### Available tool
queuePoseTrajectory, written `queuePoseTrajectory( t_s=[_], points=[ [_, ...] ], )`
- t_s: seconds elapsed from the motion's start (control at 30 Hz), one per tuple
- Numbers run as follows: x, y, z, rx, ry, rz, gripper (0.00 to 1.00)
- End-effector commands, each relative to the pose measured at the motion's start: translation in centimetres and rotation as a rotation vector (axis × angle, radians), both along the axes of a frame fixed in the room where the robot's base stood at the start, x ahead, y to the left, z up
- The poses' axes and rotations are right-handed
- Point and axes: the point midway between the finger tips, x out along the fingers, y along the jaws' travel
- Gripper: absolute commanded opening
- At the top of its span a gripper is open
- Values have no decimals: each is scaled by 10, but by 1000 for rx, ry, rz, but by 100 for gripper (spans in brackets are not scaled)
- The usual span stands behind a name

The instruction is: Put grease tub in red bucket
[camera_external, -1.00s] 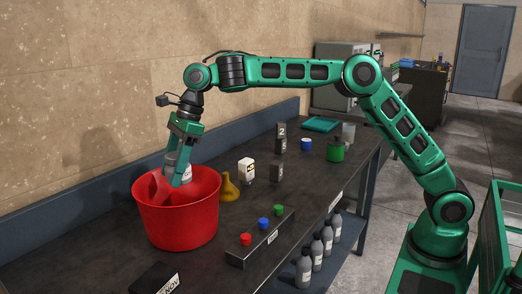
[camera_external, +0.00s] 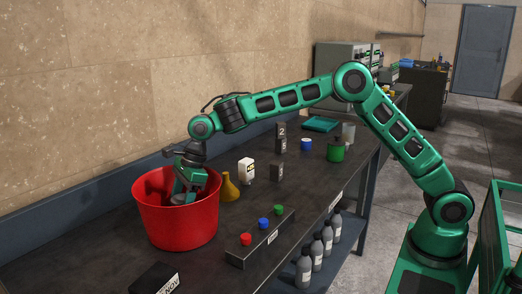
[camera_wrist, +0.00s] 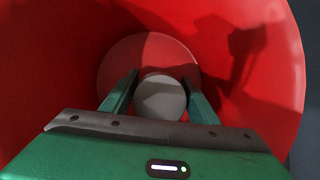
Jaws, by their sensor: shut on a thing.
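The red bucket (camera_external: 178,224) stands upright on the dark bench at the left. My gripper (camera_external: 184,196) reaches down inside it, so its fingertips are partly hidden by the rim in the external view. In the wrist view my gripper (camera_wrist: 160,98) is shut on the grease tub (camera_wrist: 160,97), whose round grey lid sits between the two fingers. The bucket's red wall (camera_wrist: 50,60) surrounds both, and its round floor shows beyond the tub. I cannot tell whether the tub touches the floor.
A yellow flask (camera_external: 229,188) stands close to the bucket's right side. A box with red, blue and green buttons (camera_external: 262,240) lies in front. A white labelled container (camera_external: 247,170) and dark blocks (camera_external: 277,170) stand behind. A black labelled box (camera_external: 155,279) is at the near edge.

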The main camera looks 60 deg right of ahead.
Motion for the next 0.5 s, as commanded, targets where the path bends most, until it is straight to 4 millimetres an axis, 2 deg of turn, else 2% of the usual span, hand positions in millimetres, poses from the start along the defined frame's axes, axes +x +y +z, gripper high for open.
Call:
queuePoseTrajectory(
  t_s=[0.1, 0.43, 0.47, 0.5],
  points=[
    [0, 0, -11, 0, 0, 0, 17],
    [0, 0, -13, 1, -1, 0, 17],
    [0, 0, -14, 1, 0, 0, 56],
    [0, 0, -14, 1, 0, 0, 66]
  ],
)
